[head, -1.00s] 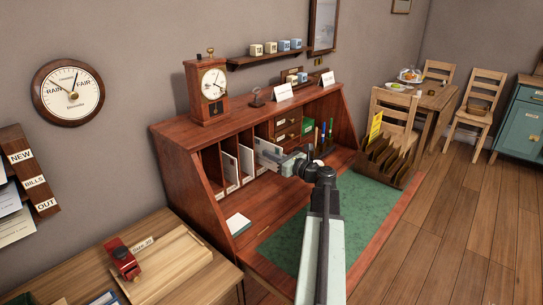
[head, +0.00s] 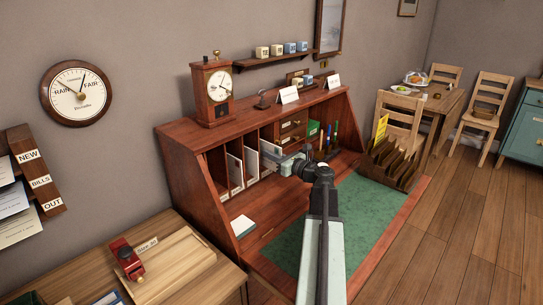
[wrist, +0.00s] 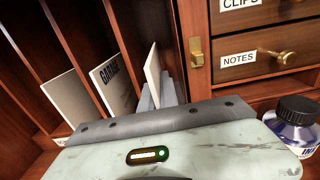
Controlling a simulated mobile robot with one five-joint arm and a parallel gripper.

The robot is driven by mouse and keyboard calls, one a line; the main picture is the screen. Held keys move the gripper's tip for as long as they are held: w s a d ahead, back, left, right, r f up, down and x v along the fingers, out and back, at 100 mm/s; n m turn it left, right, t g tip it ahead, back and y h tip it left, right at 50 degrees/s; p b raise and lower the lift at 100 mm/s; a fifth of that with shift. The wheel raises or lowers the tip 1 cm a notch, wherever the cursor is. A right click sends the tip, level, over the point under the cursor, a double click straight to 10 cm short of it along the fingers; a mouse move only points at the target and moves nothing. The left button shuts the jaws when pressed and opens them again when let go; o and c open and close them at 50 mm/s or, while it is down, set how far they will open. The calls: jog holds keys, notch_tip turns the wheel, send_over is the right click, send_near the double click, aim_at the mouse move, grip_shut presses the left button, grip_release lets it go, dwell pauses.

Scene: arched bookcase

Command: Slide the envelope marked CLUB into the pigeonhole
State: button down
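A white envelope (wrist: 152,68) stands nearly edge-on between the grey fingers of my gripper (wrist: 158,96) in the wrist view. Any CLUB marking on it is not readable. It stands in the mouth of the rightmost tall pigeonhole, beside the drawers; how deep it sits I cannot tell. In the head view my gripper (head: 284,163) reaches into the desk front, with the envelope (head: 269,150) at its tips. The fingers look closed on the envelope. The pigeonholes (head: 217,165) are upright wooden slots; their labels are mostly hidden by my gripper body in the wrist view.
Two envelopes stand in slots to the left, one marked GARAGE (wrist: 113,84), the other plain-looking (wrist: 75,102). Drawers marked CLIPS and NOTES (wrist: 262,57) are right of the slot. An ink bottle (wrist: 292,125) stands at right. A letter rack (head: 392,165) sits on the desk's right.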

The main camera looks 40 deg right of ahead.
aim_at(262, 165)
jog(key=shift+w+a, duration=0.1)
jog(key=shift+w, duration=2.05)
jog(key=c, duration=1.6)
grip_release()
jog(key=shift+o, duration=0.2)
jog(key=s, duration=0.7)
jog(key=shift+s+d, duration=0.25)
jog(key=shift+s, duration=0.15)
